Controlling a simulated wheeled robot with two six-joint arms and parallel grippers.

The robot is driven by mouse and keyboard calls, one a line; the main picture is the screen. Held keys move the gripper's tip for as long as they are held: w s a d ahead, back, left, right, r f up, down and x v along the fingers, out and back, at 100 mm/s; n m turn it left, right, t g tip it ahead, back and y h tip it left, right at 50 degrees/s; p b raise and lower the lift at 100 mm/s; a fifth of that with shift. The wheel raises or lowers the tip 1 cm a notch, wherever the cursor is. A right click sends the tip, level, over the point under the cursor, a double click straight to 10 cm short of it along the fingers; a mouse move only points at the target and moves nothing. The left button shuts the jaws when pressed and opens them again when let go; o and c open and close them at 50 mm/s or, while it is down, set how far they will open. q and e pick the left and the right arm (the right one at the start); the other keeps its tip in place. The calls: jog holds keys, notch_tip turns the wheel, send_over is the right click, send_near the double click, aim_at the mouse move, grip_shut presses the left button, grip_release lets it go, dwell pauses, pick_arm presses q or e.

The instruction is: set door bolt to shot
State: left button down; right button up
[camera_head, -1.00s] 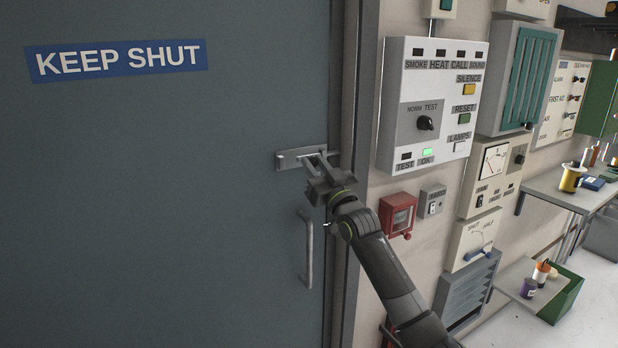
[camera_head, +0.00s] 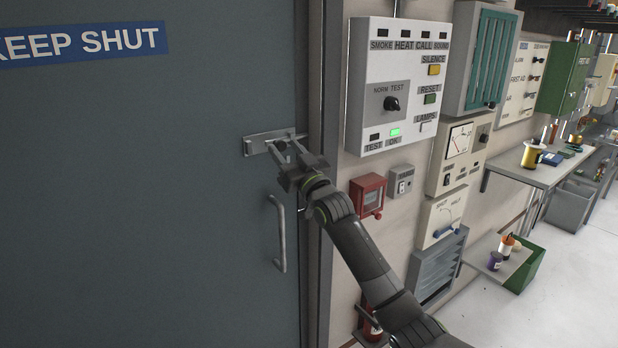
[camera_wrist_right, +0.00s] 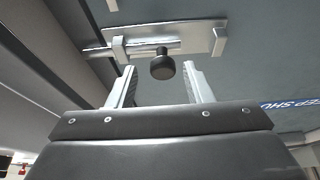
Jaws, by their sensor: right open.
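The door bolt (camera_head: 262,143) is a metal plate with a bar, fixed on the grey door (camera_head: 150,200) near its right edge. In the right wrist view the bolt's plate (camera_wrist_right: 195,38) shows with its bar and a dark round knob (camera_wrist_right: 162,66). My right gripper (camera_head: 285,152) is at the bolt, its fingers pointing at it. In the right wrist view my right gripper (camera_wrist_right: 160,85) is open, with the knob between and just beyond its fingertips. I cannot tell whether a finger touches the knob. My left gripper is not in view.
A vertical door handle (camera_head: 279,235) is below the bolt. The door frame (camera_head: 314,200) stands right of it. A white alarm panel (camera_head: 400,85), a red call box (camera_head: 367,194) and a small switch box (camera_head: 401,181) are on the wall to the right.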

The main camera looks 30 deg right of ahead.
jog(key=b+v, duration=0.3)
jog(key=v, duration=1.3)
jog(key=shift+s+d+b, duration=0.2)
jog(key=shift+s+b, duration=0.05)
jog(key=shift+b, duration=0.15)
